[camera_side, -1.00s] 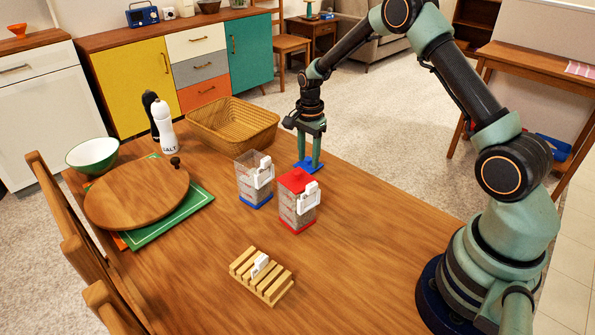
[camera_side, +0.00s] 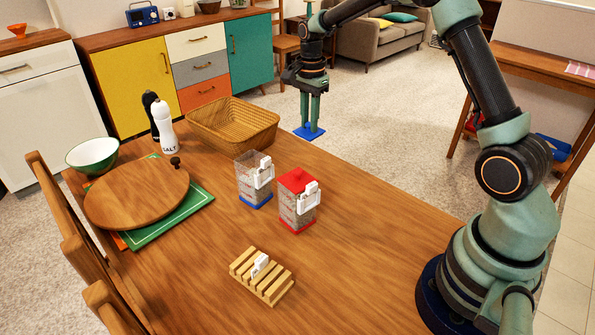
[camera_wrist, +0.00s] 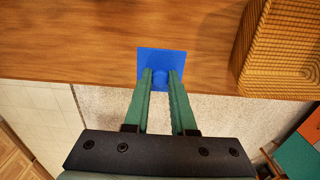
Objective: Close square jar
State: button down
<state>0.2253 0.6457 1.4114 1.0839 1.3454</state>
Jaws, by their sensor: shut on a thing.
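My gripper (camera_side: 314,124) is shut on a blue square lid (camera_side: 308,132) and holds it up in the air near the table's far edge. In the wrist view the blue lid (camera_wrist: 162,62) sits between the fingertips (camera_wrist: 161,82), gripped by its round knob. A clear square jar with a blue base (camera_side: 254,188) stands upright and lidless on the table, to the left of and nearer than the gripper. A second clear jar (camera_side: 297,207) with a red lid (camera_side: 297,180) stands just right of it. Both jars have a white clip or tag on the side.
A wicker basket (camera_side: 225,127) stands at the table's far edge, left of my gripper. A wooden slatted rack (camera_side: 262,277) lies in front. A round board (camera_side: 137,195), salt shaker (camera_side: 164,124) and bowl (camera_side: 92,155) are at left. The table right of the jars is clear.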

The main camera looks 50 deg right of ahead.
notch_tip(320, 180, up, 12)
jog(key=w+a+n, duration=0.1)
jog(key=a, duration=1.7)
notch_tip(320, 180, down, 10)
jog(key=shift+f, duration=0.2)
jog(key=shift+w+f, duration=0.1)
jog(key=shift+f, duration=0.35)
dwell(2.0)
jog(key=shift+c, duration=1.7)
grip_release()
